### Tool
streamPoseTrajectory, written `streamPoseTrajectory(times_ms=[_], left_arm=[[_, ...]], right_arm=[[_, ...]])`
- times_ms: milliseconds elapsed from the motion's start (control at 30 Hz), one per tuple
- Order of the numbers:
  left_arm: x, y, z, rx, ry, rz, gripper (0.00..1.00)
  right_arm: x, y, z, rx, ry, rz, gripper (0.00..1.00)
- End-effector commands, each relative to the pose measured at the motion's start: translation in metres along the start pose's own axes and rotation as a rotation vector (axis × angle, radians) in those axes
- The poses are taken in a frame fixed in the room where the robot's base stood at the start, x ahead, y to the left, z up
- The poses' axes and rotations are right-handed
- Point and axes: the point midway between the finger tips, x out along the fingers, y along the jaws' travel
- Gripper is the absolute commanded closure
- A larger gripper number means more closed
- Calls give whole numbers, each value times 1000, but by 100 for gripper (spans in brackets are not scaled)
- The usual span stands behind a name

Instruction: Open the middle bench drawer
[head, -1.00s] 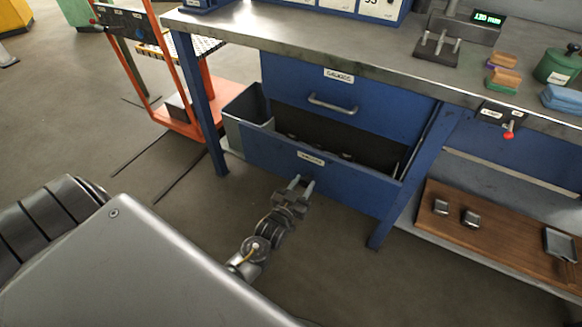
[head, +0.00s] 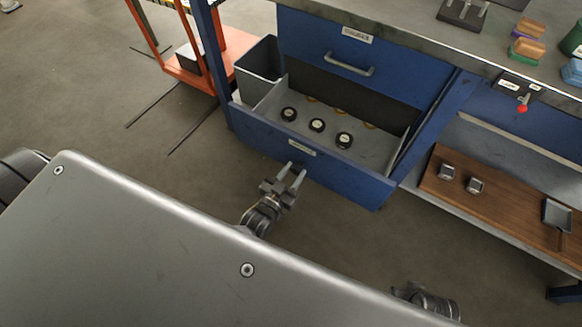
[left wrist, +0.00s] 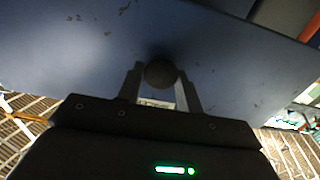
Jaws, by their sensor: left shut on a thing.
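The open blue drawer (head: 345,176) sits below a shut upper drawer in the bench and is pulled well out. Several dark round pieces with pale tops (head: 317,125) stand inside on its grey floor. A small label is on its front. The rest of the handle is hidden. My right gripper (head: 408,291) shows only partly, low in the head view.
The shut upper drawer (head: 350,57) has a bar handle. A grey bin (head: 258,72) stands left of the open drawer, near an orange cart (head: 190,67). A wooden board (head: 500,200) with metal pieces lies on the lower shelf at right. Floor before the drawer is clear.

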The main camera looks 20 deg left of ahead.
Motion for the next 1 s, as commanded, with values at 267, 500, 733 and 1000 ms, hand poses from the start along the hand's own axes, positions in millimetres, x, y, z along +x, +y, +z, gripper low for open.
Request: streamPoseTrajectory(times_ms=[267,500,733,1000], left_arm=[[0,0,0,0,0,1,100],[-1,0,0,0,0,0,44],[-2,0,0,0,0,-1,44],[-42,0,1,-1,-3,0,44]], right_arm=[[0,0,0,0,0,0,64],[0,0,0,0,-1,-1,64],[0,0,0,1,-1,0,64],[2,0,0,1,5,0,64]])
